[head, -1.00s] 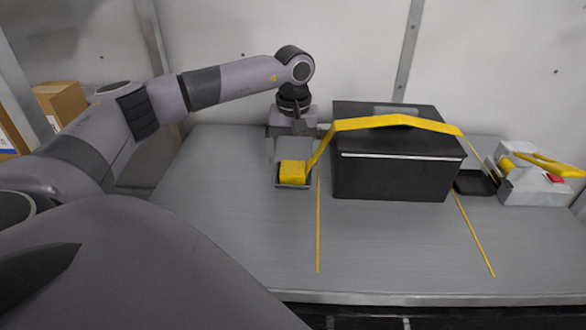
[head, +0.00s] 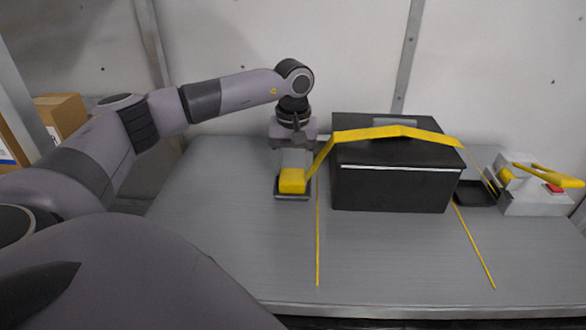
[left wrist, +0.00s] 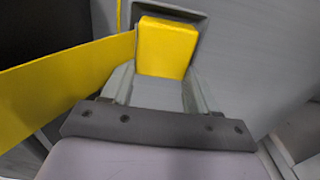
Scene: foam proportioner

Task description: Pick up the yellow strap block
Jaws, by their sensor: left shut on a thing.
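The yellow strap block (head: 292,182) is at the left of the black case, at the shallow dark tray (head: 291,198). My left gripper (head: 294,173) points down from above and is shut on the block. In the left wrist view the block (left wrist: 167,47) sits between the grey fingers, with the tray rim behind it. I cannot tell whether the block still touches the tray. A yellow strap (head: 392,133) runs from beside the block up and over the case; it also crosses the left wrist view (left wrist: 65,85). My right gripper is not in view.
The black case (head: 393,187) stands right of my gripper on the grey table (head: 230,250). A second dark tray (head: 476,194) and a white device with a yellow handle (head: 532,198) are further right. Two thin yellow lines mark the table. The front left is clear.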

